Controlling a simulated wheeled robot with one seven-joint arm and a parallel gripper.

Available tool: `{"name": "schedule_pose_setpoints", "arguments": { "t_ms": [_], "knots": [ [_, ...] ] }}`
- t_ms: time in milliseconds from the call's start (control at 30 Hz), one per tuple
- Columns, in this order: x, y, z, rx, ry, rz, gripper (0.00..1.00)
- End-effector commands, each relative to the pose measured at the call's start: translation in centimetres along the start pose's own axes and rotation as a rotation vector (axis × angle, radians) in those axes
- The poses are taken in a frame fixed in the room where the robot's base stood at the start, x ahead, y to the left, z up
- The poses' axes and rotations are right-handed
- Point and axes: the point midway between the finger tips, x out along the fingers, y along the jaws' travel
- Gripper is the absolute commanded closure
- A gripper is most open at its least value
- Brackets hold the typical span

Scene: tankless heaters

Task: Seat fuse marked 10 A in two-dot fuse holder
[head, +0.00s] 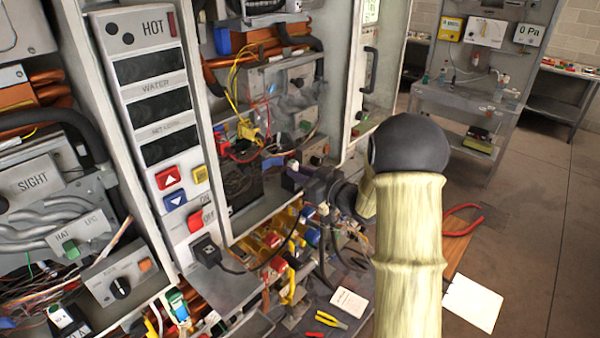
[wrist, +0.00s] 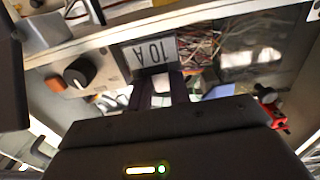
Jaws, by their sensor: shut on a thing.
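My gripper (wrist: 160,86) points into an open heater cabinet in the wrist view, its dark purple fingers shut on a pale piece. A grey plate marked 10 A (wrist: 152,52), upside down in this view, shows just past the fingertips. It appears to be part of the held fuse. In the head view my gripper (head: 289,172) is at the cabinet's lower opening, right of the button panel. The fuse is too small to make out there. I cannot pick out the two-dot fuse holder in either view.
A black knob (wrist: 78,72) is left of the fingers, and a red part (wrist: 273,114) is to the right. The HOT panel (head: 150,90) stands left of my gripper.

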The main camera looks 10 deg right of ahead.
Motion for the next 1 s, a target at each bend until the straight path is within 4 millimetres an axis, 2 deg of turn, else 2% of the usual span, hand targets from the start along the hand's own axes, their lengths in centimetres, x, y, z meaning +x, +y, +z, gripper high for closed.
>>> {"name": "schedule_pose_setpoints", "arguments": {
  "t_ms": [33,100,133,533,667,1000],
  "knots": [
    [0.0,0.0,0.1,0.0,0.0,0.0,0.75],
    [0.0,0.0,0.0,0.0,0.0,0.0,0.61],
    [0.0,0.0,0.0,0.0,0.0,0.0,0.59],
    [-0.1,0.1,-0.3,0.0,0.0,0.001,0.59],
    [-1.9,0.2,0.0,0.0,0.0,0.004,0.59],
    [-8.5,0.1,0.1,-0.002,0.001,0.005,0.59]
  ]
}}
